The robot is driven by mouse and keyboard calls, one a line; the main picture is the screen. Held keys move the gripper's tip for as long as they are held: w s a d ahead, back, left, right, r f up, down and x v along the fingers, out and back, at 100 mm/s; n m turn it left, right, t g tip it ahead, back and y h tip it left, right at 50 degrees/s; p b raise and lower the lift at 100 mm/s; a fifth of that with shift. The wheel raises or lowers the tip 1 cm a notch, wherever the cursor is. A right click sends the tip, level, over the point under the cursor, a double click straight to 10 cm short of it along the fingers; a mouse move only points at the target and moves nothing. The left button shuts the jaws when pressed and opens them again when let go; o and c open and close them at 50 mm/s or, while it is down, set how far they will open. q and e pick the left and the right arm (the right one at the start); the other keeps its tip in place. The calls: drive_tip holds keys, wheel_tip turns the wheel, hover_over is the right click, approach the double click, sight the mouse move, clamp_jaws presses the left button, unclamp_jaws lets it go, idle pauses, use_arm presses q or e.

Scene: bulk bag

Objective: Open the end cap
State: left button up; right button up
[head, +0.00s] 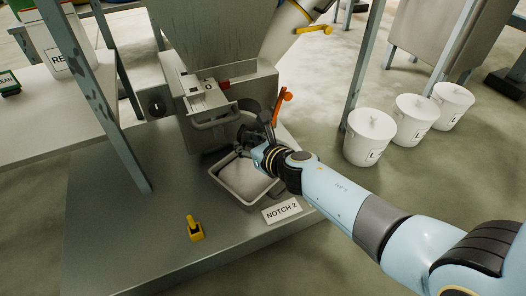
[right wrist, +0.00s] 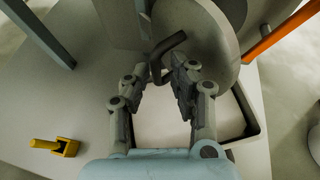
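The end cap is a round grey disc (right wrist: 212,40) in the right wrist view, with a dark bent handle (right wrist: 168,46) at its front. In the head view my arm and gripper largely hide the cap. My right gripper (right wrist: 167,74) is open, its two fingers apart on either side of the handle's lower end. I cannot tell if either finger touches it. In the head view the right gripper (head: 251,138) is at the machine's front, above the tray. My left gripper is not in view.
A grey tray (head: 228,190) with pale contents sits below the gripper, beside a "NOTCH 2" card (head: 282,211). An orange lever (head: 281,106) stands close by on the right. A yellow object (head: 195,230) lies on the platform. White buckets (head: 368,140) stand at right.

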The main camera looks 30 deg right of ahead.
drive_tip(key=v, duration=0.9)
drive_tip(key=shift+d+f, duration=0.1)
drive_tip(key=shift+d, duration=0.05)
